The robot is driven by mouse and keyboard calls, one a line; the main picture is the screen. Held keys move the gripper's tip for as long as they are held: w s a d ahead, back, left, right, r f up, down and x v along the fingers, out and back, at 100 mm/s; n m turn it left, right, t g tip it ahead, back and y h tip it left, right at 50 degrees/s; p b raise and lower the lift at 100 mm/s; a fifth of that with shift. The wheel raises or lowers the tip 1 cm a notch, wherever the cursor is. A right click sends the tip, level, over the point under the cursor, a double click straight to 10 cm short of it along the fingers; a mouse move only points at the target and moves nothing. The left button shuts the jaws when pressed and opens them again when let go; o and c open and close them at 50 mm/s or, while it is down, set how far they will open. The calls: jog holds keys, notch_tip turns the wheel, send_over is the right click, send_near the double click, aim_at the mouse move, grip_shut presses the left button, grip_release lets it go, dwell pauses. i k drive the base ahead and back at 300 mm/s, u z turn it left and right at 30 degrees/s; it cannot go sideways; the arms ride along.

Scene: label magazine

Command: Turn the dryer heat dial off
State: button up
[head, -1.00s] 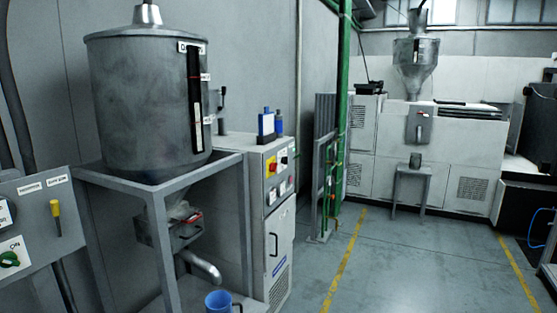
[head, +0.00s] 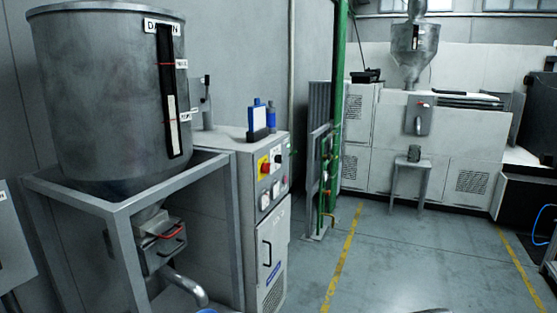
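A pale cabinet (head: 262,228) stands just right of the big hopper in the head view. Its narrow upper control face carries a red and yellow switch (head: 263,166), a small black knob (head: 278,160) and several small white fittings (head: 265,201). The labels there are too small to read, so I cannot tell which fitting is the heat dial or how it is set. My gripper is not in view.
The grey hopper (head: 105,95) sits in a metal frame (head: 120,210) with a pipe (head: 190,288) below. Blue bottles (head: 258,118) stand on the cabinet. A grey panel (head: 12,245) is cut off at left. The floor (head: 385,265) right of the cabinet is clear.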

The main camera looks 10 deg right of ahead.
aim_at(277, 158)
jog(key=k, duration=1.3)
jog(key=z, duration=0.3)
jog(key=i, duration=0.8)
jog(key=z, duration=0.3)
jog(key=i, duration=1.45)
jog(key=u, duration=0.45)
jog(key=i, duration=0.6)
jog(key=u, duration=0.5)
